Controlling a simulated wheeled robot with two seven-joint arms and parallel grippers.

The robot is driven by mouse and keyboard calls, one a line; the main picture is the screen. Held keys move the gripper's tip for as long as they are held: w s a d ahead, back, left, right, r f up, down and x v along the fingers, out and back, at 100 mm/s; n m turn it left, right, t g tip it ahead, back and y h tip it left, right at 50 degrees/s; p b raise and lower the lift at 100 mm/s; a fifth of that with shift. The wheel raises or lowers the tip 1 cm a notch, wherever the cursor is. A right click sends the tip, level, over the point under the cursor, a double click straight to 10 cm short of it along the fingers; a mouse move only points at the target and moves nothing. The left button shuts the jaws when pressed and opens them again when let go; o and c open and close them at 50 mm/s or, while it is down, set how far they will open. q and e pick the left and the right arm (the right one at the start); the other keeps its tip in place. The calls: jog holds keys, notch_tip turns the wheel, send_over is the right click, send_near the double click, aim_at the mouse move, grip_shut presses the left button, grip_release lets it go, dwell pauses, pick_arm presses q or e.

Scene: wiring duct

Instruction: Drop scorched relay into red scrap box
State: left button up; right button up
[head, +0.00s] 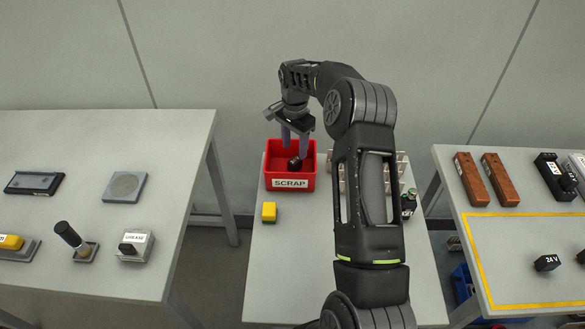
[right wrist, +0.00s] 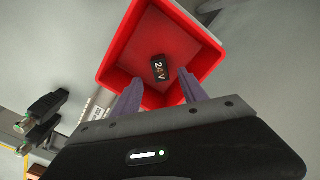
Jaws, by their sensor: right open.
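The red scrap box (head: 290,183), labelled SCRAP, stands on the middle table. A small dark relay marked 24 V (right wrist: 158,68) lies inside the box. In the head view it is a dark shape (head: 294,163) partly behind a finger. My right gripper (head: 295,149) points down over the box, its fingers apart. In the right wrist view the gripper (right wrist: 160,82) is open, with the relay lying beyond its fingertips. Nothing is held between the fingers. I cannot make out scorch marks on the relay. My left gripper is out of view.
A pale rack (head: 402,165) stands right of the box, partly behind my arm. Another black 24 V block (head: 547,262) lies inside the yellow outline on the right table. The left table holds several tools and blocks.

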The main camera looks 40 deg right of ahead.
notch_tip(320, 180, up, 8)
jog(key=b, duration=0.1)
dwell(0.4)
jog(key=shift+f, duration=0.1)
dwell(0.6)
